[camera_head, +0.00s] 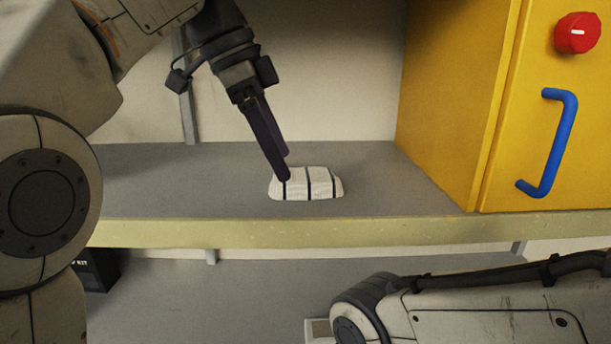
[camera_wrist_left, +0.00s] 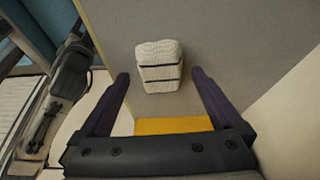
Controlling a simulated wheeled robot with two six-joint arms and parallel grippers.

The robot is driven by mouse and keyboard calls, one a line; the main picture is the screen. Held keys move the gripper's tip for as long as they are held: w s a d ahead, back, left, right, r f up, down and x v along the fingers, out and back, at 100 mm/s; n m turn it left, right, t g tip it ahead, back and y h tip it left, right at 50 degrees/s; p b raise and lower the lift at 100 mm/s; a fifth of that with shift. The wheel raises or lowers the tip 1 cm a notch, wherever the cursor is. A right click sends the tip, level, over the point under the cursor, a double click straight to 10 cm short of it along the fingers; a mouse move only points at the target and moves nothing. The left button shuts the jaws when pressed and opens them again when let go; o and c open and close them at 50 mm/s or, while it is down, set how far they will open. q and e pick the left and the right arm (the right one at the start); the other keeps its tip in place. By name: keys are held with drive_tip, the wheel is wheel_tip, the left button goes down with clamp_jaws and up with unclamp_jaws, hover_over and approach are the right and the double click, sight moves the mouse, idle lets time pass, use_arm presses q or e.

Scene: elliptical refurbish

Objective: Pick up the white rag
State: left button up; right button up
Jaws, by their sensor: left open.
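The white rag (camera_head: 322,184) is a folded white bundle with dark stripes, lying on the grey shelf (camera_head: 190,180) near its front edge. In the left wrist view the rag (camera_wrist_left: 159,66) lies ahead of the fingertips, between their lines. My left gripper (camera_head: 286,170) comes down from the upper left, and its fingertips overlap the rag's left end in the head view. In the left wrist view the left gripper (camera_wrist_left: 160,78) is open, with its two dark fingers wide apart and nothing between them. Whether the fingers touch the rag I cannot tell. My right gripper is out of view.
A yellow cabinet (camera_head: 455,100) with a blue handle (camera_head: 562,145) and a red knob (camera_head: 577,33) stands right of the rag. A pale wall closes the shelf's back. A dark box (camera_head: 97,270) sits below the shelf. The shelf around the rag is clear.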

sight(311, 173)
use_arm(q)
drive_tip(key=d+p, duration=0.1)
drive_tip(key=d, duration=0.1)
drive_tip(key=shift+d+r, duration=0.15)
drive_tip(key=shift+d, duration=0.2)
drive_tip(key=shift+d+f, duration=0.75)
drive_tip(key=shift+f, duration=0.2)
drive_tip(key=shift+w+d+f, duration=0.1)
drive_tip(key=shift+d+f, duration=0.1)
drive_tip(key=shift+f, duration=0.4)
drive_tip(key=shift+f, duration=0.2)
drive_tip(key=c, duration=1.1)
drive_tip(key=shift+c, duration=0.2)
